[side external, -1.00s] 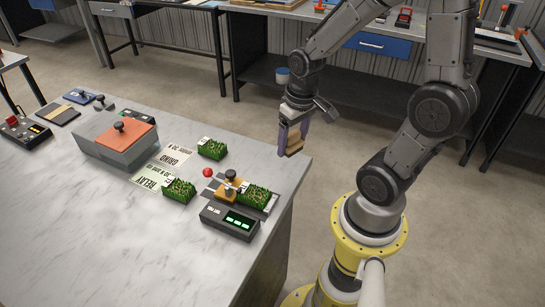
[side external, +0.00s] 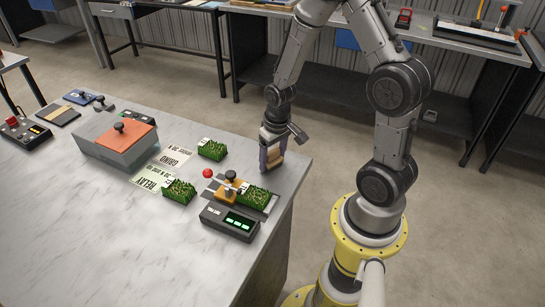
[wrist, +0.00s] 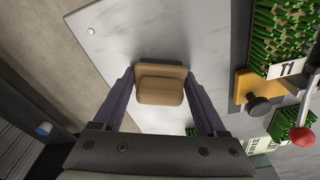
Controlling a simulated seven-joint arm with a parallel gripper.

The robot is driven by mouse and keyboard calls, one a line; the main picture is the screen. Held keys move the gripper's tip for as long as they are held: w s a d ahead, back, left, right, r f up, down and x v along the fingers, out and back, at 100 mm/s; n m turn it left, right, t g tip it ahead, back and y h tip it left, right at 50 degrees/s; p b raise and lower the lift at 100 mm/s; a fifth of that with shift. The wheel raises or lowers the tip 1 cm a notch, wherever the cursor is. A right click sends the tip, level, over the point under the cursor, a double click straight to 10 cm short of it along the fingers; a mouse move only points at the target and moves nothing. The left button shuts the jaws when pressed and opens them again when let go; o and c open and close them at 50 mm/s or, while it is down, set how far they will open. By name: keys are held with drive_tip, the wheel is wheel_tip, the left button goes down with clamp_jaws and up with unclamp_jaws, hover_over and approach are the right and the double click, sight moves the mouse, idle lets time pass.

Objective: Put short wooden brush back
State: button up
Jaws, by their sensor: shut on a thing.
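The short wooden brush (wrist: 160,90) is a tan block held between the two purple fingers of my gripper (wrist: 160,104) in the wrist view. My gripper is shut on it. In the side view my gripper (side external: 271,158) is at the table's right corner, pointing down, with the tan brush (side external: 274,161) between its fingers. The brush is over or on the marble tabletop (side external: 110,225); I cannot tell whether it touches. Its underside is hidden.
Left of my gripper are turf pieces (side external: 211,149), (side external: 179,191) and (side external: 252,196), a red ball-topped lever (side external: 207,173) and a scale with green display (side external: 230,222). A grey box with orange lid (side external: 125,138) stands farther left. The table's right edge is close.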

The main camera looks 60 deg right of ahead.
sight(276, 161)
drive_tip(key=shift+f, duration=0.1)
drive_tip(key=o, duration=1.2)
drive_tip(key=shift+o, duration=0.2)
wheel_tip(276, 161, up, 12)
drive_tip(key=s, duration=0.1)
drive_tip(key=s+a+r+n+t, duration=0.4)
drive_tip(key=s+a+r, duration=0.7)
drive_tip(key=s, duration=0.1)
drive_tip(key=shift+a+r+y, duration=0.25)
drive_tip(key=shift+r+y, duration=0.05)
drive_tip(key=shift+r, duration=0.1)
